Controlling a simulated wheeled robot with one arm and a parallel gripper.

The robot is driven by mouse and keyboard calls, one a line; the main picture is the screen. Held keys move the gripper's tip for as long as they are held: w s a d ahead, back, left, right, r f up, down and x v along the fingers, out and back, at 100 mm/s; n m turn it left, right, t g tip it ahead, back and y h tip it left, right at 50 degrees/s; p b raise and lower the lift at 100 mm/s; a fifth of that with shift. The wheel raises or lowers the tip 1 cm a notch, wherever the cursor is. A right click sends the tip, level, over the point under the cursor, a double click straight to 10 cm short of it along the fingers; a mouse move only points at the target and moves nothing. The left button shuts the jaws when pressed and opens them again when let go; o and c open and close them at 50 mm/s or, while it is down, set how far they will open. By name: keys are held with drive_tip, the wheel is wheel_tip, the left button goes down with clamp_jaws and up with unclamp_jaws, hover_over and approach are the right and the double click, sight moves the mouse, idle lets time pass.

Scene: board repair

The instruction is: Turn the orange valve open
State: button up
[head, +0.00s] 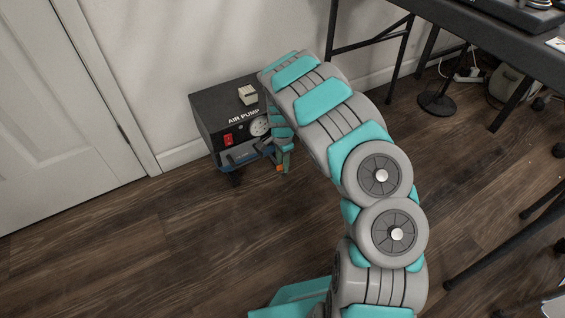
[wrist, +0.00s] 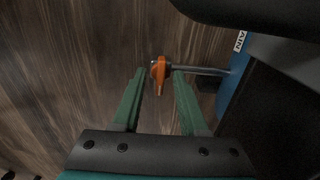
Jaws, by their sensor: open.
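The orange valve (wrist: 159,72) shows in the wrist view on a thin grey pipe (wrist: 200,70) that runs right to a blue part of the air pump. It sits between and just beyond the two green fingertips of my gripper (wrist: 160,72), which is open. In the head view the valve is a small orange spot (head: 279,168) at the lower right of the air pump (head: 205,105). My gripper (head: 285,165) is beside it, low at the pump's front, partly hidden by my arm.
The dark pump box carries a red switch (head: 228,139), a round gauge (head: 259,126) and a small beige block (head: 248,95) on top. A white door (head: 70,100) is at left. A black table (head: 480,40) stands at right. The wooden floor in front is clear.

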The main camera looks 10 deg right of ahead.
clamp_jaws()
idle(0.3)
idle(0.3)
